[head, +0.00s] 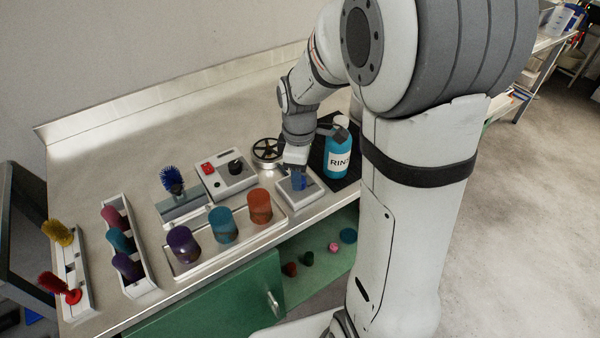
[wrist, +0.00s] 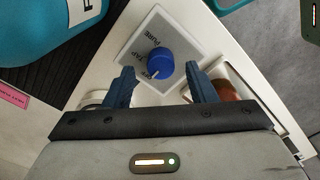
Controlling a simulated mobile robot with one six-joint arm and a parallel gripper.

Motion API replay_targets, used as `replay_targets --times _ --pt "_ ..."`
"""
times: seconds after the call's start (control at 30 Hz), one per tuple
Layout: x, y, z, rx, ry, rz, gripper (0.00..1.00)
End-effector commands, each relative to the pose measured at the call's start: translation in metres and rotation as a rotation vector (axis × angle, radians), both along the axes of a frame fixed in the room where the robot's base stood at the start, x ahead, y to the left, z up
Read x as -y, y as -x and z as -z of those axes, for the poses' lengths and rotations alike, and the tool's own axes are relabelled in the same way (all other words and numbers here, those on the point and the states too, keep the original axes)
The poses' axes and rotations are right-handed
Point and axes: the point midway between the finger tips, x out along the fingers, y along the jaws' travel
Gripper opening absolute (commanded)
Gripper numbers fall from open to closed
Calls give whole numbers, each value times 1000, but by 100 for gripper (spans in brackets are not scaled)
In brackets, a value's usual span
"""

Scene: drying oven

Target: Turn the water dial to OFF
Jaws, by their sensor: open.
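The water dial is a round blue knob (wrist: 160,68) on a grey square plate (wrist: 140,45) in the wrist view. The plate carries the words PURE, TAP and OFF; OFF is nearest the knob's lower left side. Which word the knob points at is not clear. My gripper (wrist: 160,85) is open and empty, its two dark blue fingers just below the knob on either side in the wrist view. In the head view my gripper (head: 298,180) is over the dial's plate (head: 300,194), and the knob is largely hidden by the fingers.
A blue RINSE bottle (head: 337,155) stands on a black mat just right of the dial. An orange cup (head: 260,206) stands to its left in a white tray.

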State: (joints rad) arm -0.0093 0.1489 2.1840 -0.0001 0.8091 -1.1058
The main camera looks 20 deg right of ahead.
Motion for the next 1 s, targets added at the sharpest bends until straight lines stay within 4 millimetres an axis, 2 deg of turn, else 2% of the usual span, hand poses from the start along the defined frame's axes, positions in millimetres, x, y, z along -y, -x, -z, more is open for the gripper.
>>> replay_targets --times 0.03,0.2,0.37,1.0 --pt "0 -1 -11 7 0 0 51" --pt "0 -1 -40 7 0 0 51" --pt "0 -1 -58 4 0 0 51" --pt "0 4 -66 10 0 30 51"
